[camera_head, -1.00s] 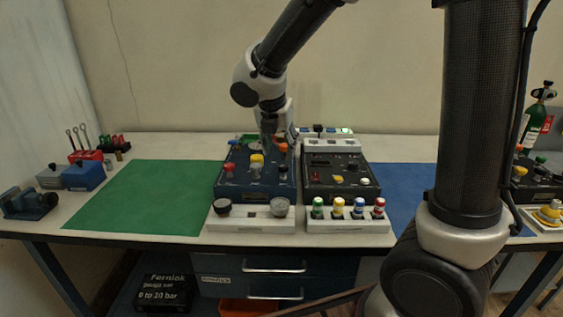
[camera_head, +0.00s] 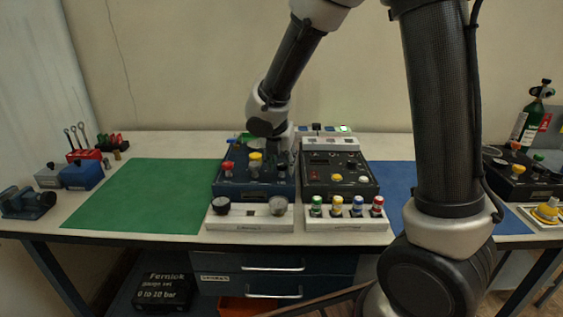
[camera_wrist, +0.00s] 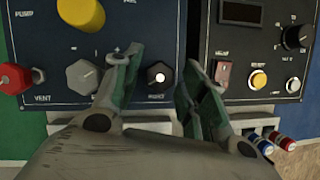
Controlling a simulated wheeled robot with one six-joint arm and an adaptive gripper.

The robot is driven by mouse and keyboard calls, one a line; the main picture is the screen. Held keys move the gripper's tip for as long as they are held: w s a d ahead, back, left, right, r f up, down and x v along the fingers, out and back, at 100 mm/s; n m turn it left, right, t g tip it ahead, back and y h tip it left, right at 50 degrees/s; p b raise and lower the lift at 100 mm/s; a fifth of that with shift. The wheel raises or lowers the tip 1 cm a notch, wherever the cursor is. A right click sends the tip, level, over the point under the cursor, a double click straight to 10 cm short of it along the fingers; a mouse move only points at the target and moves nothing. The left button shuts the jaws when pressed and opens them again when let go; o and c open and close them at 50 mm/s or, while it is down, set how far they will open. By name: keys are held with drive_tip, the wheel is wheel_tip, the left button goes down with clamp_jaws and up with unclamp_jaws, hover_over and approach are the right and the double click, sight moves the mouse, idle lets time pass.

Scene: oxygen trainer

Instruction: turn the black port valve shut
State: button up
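The black port valve (camera_wrist: 152,71) is a small dark knob with a pale spot on top, on the dark blue panel (camera_wrist: 60,102) near its right edge. In the wrist view my gripper (camera_wrist: 163,60) is open, with one green-padded finger on each side of this knob. Clear gaps show on both sides, so the fingers look apart from it. A grey knob (camera_wrist: 82,77) lies just left of the left finger. In the head view my gripper (camera_head: 281,158) is over the right part of the blue panel, and the knob cannot be made out there.
A yellow knob (camera_wrist: 82,12) and a red VENT knob (camera_wrist: 14,78) are on the same panel. A black panel (camera_wrist: 258,52) with a red switch (camera_wrist: 223,72) stands close to the right finger. Gauges in a white holder (camera_head: 250,224) are in front. The green mat (camera_head: 150,195) is clear.

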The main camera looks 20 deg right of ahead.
drive_tip(key=c, duration=0.6)
drive_tip(key=shift+m, duration=0.4)
drive_tip(key=m, duration=0.2)
drive_tip(key=m+g+h, duration=0.1)
drive_tip(key=m, duration=0.1)
drive_tip(key=shift+w+a+m+h, duration=0.1)
drive_tip(key=shift+w+m+h, duration=0.05)
drive_tip(key=shift+m+h, duration=0.2)
drive_tip(key=m+g, duration=0.2)
drive_tip(key=m, duration=0.3)
drive_tip(key=shift+w+m, duration=0.1)
drive_tip(key=shift+m, duration=0.15)
drive_tip(key=m+g, duration=0.1)
drive_tip(key=m, duration=0.2)
drive_tip(key=m+g, duration=0.1)
drive_tip(key=m, duration=0.2)
drive_tip(key=shift+w+g, duration=0.15)
drive_tip(key=shift+g, duration=0.25)
drive_tip(key=m+y, duration=0.1)
drive_tip(key=m, duration=0.2)
drive_tip(key=m+g+y, duration=0.1)
drive_tip(key=m, duration=0.2)
drive_tip(key=shift+w+m+g, duration=0.1)
drive_tip(key=shift+m+g, duration=0.2)
drive_tip(key=shift+m, duration=0.1)
